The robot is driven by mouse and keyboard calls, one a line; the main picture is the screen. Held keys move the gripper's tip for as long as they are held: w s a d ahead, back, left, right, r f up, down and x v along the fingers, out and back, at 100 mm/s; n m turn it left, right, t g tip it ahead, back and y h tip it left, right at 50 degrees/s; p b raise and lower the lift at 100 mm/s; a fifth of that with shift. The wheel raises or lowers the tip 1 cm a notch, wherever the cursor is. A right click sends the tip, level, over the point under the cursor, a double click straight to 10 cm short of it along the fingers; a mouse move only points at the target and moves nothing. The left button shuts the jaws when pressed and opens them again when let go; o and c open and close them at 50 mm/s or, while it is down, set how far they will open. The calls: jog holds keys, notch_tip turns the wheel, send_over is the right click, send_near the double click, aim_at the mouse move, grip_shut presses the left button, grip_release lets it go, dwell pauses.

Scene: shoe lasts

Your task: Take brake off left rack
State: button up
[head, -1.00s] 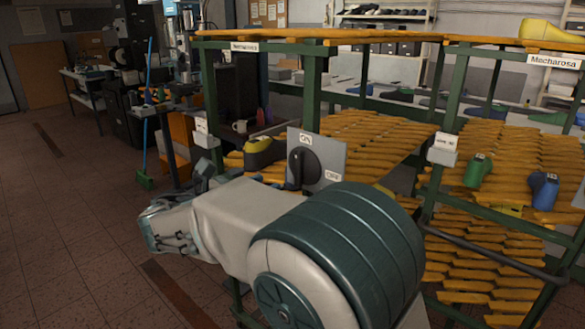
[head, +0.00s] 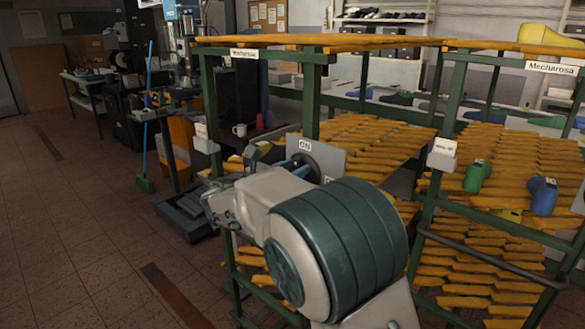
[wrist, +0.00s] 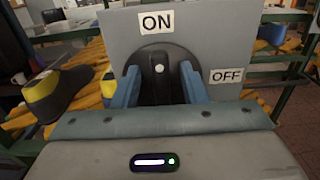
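The brake switch of the left rack is a grey plate (wrist: 225,40) with ON and OFF labels and a round black knob (wrist: 160,62). It also shows in the head view as a grey plate (head: 330,157), its OFF label mostly hidden by my arm. The knob's raised grip stands upright, toward ON. My gripper (wrist: 162,75) faces the plate, its blue fingers on either side of the grip. The fingers look spread, with narrow dark gaps beside the grip, so it seems open around it. In the head view my gripper (head: 298,168) is at the plate.
The left rack (head: 209,110) has a green frame and shelves of yellow shoe lasts (head: 365,140). The right rack (head: 445,110) stands beside it, with green (head: 478,176) and blue (head: 543,195) lasts. A yellow-and-black last (wrist: 58,92) sits left of the plate. Open floor (head: 70,220) lies left.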

jog(key=shift+w+d, duration=0.1)
grip_shut()
